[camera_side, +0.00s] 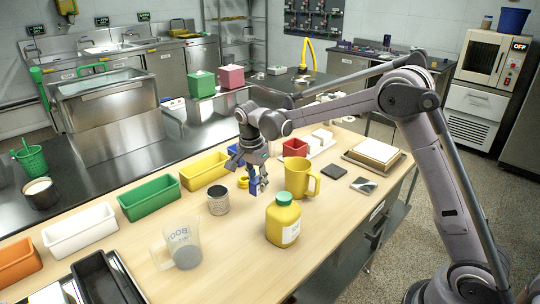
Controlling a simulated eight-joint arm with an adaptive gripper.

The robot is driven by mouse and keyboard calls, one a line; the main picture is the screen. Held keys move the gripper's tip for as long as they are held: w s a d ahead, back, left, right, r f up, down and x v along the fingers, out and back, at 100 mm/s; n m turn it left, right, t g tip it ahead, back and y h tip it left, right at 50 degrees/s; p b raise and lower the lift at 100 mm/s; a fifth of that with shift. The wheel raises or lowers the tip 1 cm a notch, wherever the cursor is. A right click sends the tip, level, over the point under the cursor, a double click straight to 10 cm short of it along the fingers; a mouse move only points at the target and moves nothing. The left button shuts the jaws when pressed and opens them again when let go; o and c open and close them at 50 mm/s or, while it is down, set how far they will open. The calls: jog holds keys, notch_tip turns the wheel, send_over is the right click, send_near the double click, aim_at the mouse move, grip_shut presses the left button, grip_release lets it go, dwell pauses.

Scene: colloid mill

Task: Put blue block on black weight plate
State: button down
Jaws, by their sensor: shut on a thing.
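My gripper (254,184) points down over the wooden table, left of the yellow mug. It is shut on a small blue block (254,189), which is partly hidden by the fingers. I cannot tell whether the block is clear of the tabletop. A flat black square plate (333,171) lies on the table to the right, beyond the yellow mug. It is bare and looks like the black weight plate.
A yellow mug (297,177) stands between my gripper and the black plate. A silvery square (363,185) and a scale (375,153) flank the plate.

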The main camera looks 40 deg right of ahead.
jog(key=r, duration=0.9)
jog(key=shift+d, duration=0.25)
jog(key=s+d, duration=0.5)
jog(key=d, duration=0.8)
jog(key=s+d+m, duration=0.1)
jog(key=s+d, duration=0.4)
jog(key=d, duration=0.8)
jog(key=s+d, duration=0.5)
jog(key=d, duration=0.8)
send_over(335, 169)
jog(key=f, duration=1.2)
jog(key=shift+s+a+f, duration=0.1)
jog(key=shift+a, duration=0.25)
jog(key=shift+f, duration=2)
jog(key=shift+f, duration=0.1)
